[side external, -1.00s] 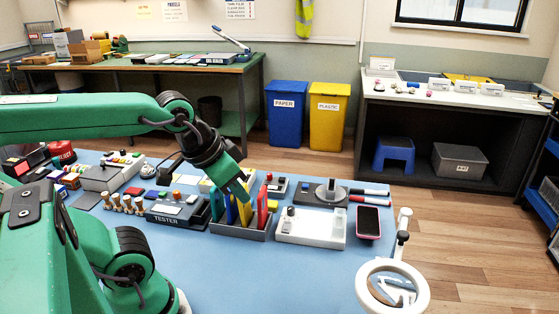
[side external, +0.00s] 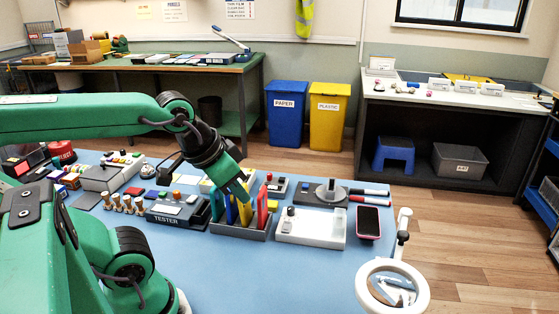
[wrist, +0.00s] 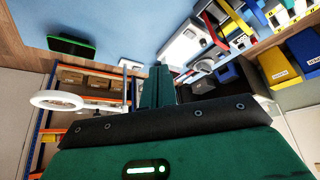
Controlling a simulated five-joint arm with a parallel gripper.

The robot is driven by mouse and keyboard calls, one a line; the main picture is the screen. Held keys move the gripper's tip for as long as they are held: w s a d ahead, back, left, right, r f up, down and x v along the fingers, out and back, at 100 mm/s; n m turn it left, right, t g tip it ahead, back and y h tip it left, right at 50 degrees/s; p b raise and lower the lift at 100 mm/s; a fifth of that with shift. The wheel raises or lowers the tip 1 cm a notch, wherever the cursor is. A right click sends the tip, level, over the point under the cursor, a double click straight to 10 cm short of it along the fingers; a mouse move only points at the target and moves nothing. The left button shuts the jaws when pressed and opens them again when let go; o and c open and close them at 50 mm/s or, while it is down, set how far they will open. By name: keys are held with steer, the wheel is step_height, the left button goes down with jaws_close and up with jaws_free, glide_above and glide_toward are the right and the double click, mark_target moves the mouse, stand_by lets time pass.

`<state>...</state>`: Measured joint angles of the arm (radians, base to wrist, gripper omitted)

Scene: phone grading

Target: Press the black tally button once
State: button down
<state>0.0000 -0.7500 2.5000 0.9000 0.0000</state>
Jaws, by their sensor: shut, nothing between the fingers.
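In the side view, a white box (side external: 312,229) lies on the blue table with a small black button (side external: 291,211) at its left end. I cannot tell for certain whether this is the tally button. My gripper (side external: 244,196) is left of the white box, pointing down over a grey rack (side external: 240,230) of coloured upright pieces. It is shut and empty. Whether it touches the rack's pieces is unclear. In the wrist view, my shut fingers (wrist: 158,78) point toward the table, with a white box (wrist: 184,45) just beyond them.
A phone (side external: 368,222) in a pink case lies right of the white box. A ring magnifier (side external: 419,288) stands at the table's front right. A grey tester (side external: 174,215) and several small wooden pegs are left of the rack. The blue table front (side external: 260,275) is clear.

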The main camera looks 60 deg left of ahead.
steer(key=shift+w, duration=0.1)
stand_by(0.6)
steer(key=n+t+y, duration=0.2)
steer(key=n+y, duration=0.3)
steer(key=n, duration=1)
glide_above(282, 180)
step_height(282, 180, down, 11)
steer(key=shift+s+a, duration=0.15)
steer(key=shift+s, duration=0.05)
steer(key=shift+f, duration=4.35)
